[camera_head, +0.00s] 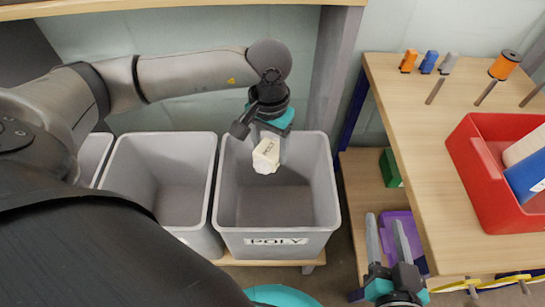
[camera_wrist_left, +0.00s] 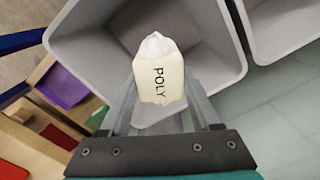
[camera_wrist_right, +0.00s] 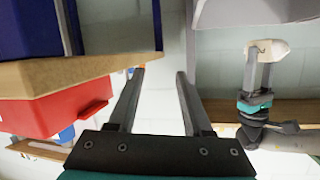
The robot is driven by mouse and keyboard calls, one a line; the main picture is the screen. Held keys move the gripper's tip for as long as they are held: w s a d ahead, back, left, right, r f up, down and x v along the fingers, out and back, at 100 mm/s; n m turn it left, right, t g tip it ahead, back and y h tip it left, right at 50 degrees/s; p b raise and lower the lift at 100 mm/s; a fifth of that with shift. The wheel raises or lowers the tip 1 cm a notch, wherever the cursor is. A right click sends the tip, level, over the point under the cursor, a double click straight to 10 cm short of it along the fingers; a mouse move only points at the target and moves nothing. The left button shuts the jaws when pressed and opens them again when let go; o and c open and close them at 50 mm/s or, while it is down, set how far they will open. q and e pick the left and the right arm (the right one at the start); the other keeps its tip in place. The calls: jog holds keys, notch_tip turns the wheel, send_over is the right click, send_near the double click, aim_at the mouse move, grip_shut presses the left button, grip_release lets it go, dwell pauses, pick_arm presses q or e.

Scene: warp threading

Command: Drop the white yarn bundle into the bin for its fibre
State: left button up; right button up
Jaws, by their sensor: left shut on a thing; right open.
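The white yarn bundle (camera_head: 266,155) has a cream band printed POLY; the print is clear in the left wrist view (camera_wrist_left: 160,75). My left gripper (camera_head: 268,140) is shut on the bundle and holds it over the opening of the grey bin labelled POLY (camera_head: 277,241). The bin looks empty inside, and its wall also shows in the left wrist view (camera_wrist_left: 215,25). My right gripper (camera_head: 393,235) is open and empty, low at the right, beside the wooden table.
Another grey bin (camera_head: 162,140) stands left of the POLY bin, with a further one beyond it. A purple box (camera_head: 402,228) and a green box (camera_head: 389,168) sit below.

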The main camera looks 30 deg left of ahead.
pick_arm(q)
jog(key=o, duration=1.4)
jog(key=shift+r, duration=0.15)
